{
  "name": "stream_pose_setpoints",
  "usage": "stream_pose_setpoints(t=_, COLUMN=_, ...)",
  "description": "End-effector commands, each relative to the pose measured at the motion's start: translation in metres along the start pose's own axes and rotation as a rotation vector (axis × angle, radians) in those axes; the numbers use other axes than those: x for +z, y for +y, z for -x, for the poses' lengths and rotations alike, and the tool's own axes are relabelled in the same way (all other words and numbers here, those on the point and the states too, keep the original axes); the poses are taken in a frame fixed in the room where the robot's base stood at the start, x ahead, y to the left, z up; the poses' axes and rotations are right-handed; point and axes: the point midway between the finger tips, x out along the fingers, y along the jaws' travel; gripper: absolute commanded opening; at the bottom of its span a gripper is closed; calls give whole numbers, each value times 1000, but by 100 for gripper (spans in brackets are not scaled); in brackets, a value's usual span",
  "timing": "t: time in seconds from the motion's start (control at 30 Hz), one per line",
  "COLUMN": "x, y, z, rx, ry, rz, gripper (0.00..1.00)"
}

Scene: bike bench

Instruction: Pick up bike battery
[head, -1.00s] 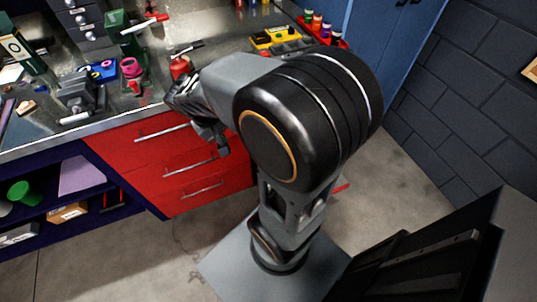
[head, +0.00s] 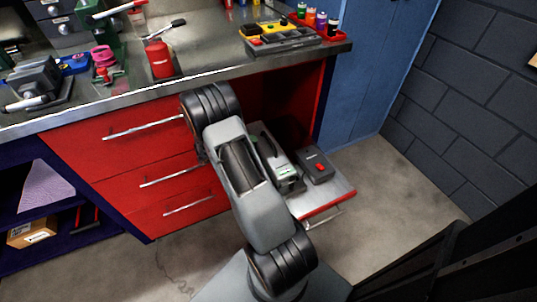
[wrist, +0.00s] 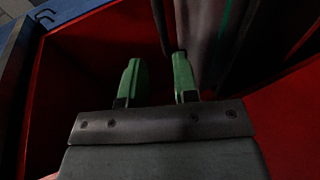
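A grey device with a dark carrying handle (head: 281,160) and a small green-and-white patch stands on a pulled-out red-fronted drawer at the cabinet's right end. A flat dark box with a red button (head: 317,167) lies to its right. I cannot tell for certain which is the bike battery. In the wrist view my gripper (wrist: 160,82) has two green fingertips, apart with nothing between them, inside a red-walled space. A grey body with a green stripe (wrist: 222,40) rises close beside the right finger.
The red drawer front (head: 327,204) juts over the floor near my base. Closed red drawers (head: 150,150) are to the left. The workbench edge (head: 170,84) runs above, with a red bottle (head: 159,58) on top. Blue cabinet doors (head: 375,70) stand at the right.

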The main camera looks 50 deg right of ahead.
Motion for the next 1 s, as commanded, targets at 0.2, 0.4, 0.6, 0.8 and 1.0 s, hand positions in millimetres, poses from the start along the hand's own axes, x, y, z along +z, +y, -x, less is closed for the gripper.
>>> stream_pose_setpoints(t=0.2, x=1, y=-1, z=-31, rx=-1, ry=-2, rz=0, gripper=28)
stream_pose_setpoints(t=0.4, x=1, y=0, z=-41, rx=-1, ry=-1, rz=0, gripper=28)
stream_pose_setpoints(t=0.6, x=2, y=-4, z=-65, rx=-2, ry=-4, rz=0, gripper=28)
stream_pose_setpoints(t=0.8, x=1, y=-4, z=-87, rx=-1, ry=-2, rz=0, gripper=28)
stream_pose_setpoints(t=1.0, x=1, y=-4, z=-92, rx=-2, ry=0, rz=1, gripper=28)
